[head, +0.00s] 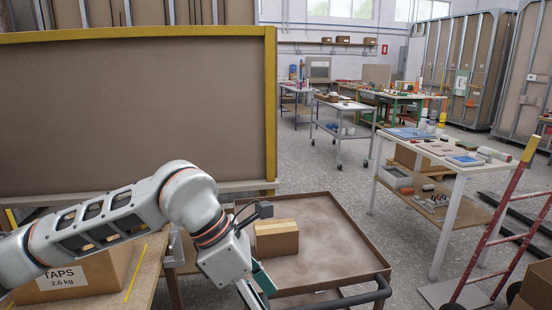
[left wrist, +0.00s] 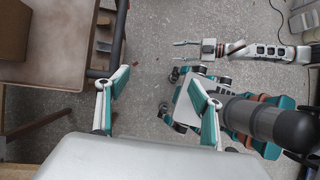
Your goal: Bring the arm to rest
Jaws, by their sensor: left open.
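My left arm (head: 110,225) comes in from the left in the head view and bends down at its wrist. My left gripper (head: 258,290) is at the bottom edge there, partly cut off, beside the brown tray cart. In the left wrist view its two fingers stand apart with nothing between them, so the left gripper (left wrist: 158,78) is open and empty above the floor. My right arm (left wrist: 255,50) shows at the upper right of the left wrist view. Its right gripper (left wrist: 178,51) has its fingers spread and holds nothing visible.
A brown tray cart (head: 335,245) with a dark handle carries a taped carton (head: 276,242) close to my left wrist. A box marked TAPS (head: 75,280) sits under my left forearm. A yellow-edged panel (head: 140,110) stands behind. A white worktable (head: 450,150) and red ladder (head: 505,235) are right.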

